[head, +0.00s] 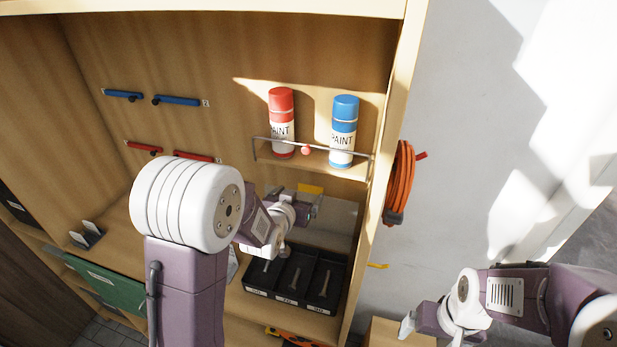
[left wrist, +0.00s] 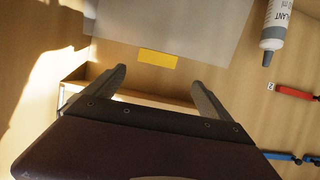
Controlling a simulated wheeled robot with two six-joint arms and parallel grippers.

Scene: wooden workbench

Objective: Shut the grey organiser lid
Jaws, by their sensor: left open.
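The organiser (head: 272,302) is a dark tray on the bench with labelled compartments holding bolts. Its grey lid (head: 338,222) stands raised behind the tray, so the compartments are uncovered. A yellow tab (head: 310,189) is on the lid's upper edge. In the left wrist view the grey lid (left wrist: 190,25) and its yellow tab (left wrist: 157,59) lie beyond the fingers. My left gripper (head: 297,198) is open and empty beside the lid's upper edge; its two spread fingers show in the left wrist view (left wrist: 161,88). My right gripper (head: 408,324) is low at the right, its fingers unclear.
A red paint can (head: 281,122) and a blue paint can (head: 343,130) stand on a railed shelf above the lid. An orange cable coil (head: 400,182) hangs on the right side panel. A green case (head: 108,286) is at the left. A tube (left wrist: 274,25) shows in the left wrist view.

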